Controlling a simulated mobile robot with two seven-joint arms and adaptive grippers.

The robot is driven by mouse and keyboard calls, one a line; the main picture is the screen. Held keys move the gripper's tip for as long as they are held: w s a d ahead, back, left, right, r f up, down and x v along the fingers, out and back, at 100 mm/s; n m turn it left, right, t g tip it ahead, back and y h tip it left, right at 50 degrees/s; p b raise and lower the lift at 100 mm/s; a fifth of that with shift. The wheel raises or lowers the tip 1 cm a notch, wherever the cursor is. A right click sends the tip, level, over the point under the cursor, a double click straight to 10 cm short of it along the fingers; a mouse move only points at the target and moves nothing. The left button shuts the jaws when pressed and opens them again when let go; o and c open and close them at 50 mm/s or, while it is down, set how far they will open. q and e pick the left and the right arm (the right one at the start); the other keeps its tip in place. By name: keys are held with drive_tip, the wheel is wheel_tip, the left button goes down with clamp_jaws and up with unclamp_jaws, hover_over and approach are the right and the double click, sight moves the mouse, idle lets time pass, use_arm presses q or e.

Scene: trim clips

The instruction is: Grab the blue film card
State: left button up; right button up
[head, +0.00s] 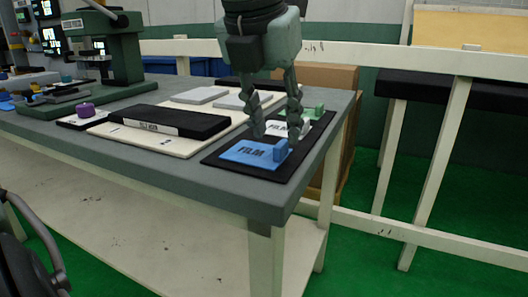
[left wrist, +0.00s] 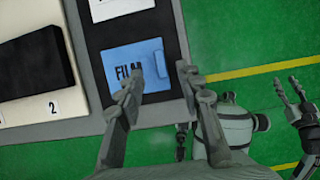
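The blue film card (head: 245,155), marked FILM, lies flat on a black mat (head: 222,165) at the table's near right corner. A raised blue tab (head: 281,149) stands at its right end. My left gripper (head: 277,138) is open above the card, fingers pointing down, with nothing between them. In the left wrist view the card (left wrist: 118,58) lies just beyond the open fingertips (left wrist: 158,76), its tab roughly between them. Whether a finger touches the card cannot be told. My right gripper (left wrist: 288,86) shows only at the right of the left wrist view, open and empty, away from the table.
White and green cards (head: 313,112) lie behind the blue one on the mat. A cream board (head: 140,143) with a black block (head: 165,122) is to the left. A green press (head: 105,50) stands at the back left. Green floor lies past the table's right edge.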

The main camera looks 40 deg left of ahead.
sight(280, 143)
use_arm(q)
drive_tip(key=x, duration=0.3)
drive_tip(key=shift+w+f, duration=0.25)
drive_tip(key=shift+f, duration=0.1)
clamp_jaws()
drive_tip(key=shift+r, duration=0.15)
